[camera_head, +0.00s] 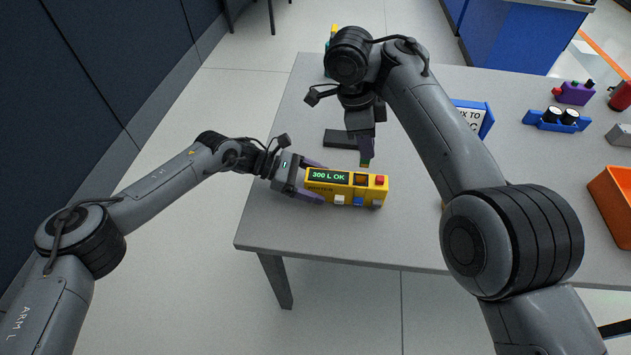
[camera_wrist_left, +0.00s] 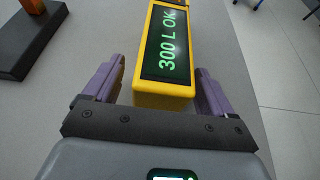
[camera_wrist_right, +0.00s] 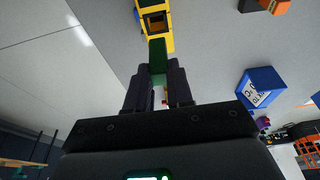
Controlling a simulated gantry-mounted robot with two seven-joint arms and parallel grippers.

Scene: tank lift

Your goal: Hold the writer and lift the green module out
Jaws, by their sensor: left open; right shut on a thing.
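The writer (camera_head: 322,188) is a yellow box on the table with a lit display reading "300 L OK" and several coloured buttons. It also shows in the left wrist view (camera_wrist_left: 162,98) and the right wrist view (camera_wrist_right: 161,36). My left gripper (camera_head: 314,181) is open, its purple fingers on either side of the writer's left end, with gaps visible in the left wrist view (camera_wrist_left: 158,88). My right gripper (camera_head: 366,150) is shut on the green module (camera_wrist_right: 157,57), above the writer's back edge. Whether the module is fully clear of the slot is hard to tell.
A dark flat block (camera_head: 341,139) lies behind the writer. The table front edge is close to the writer.

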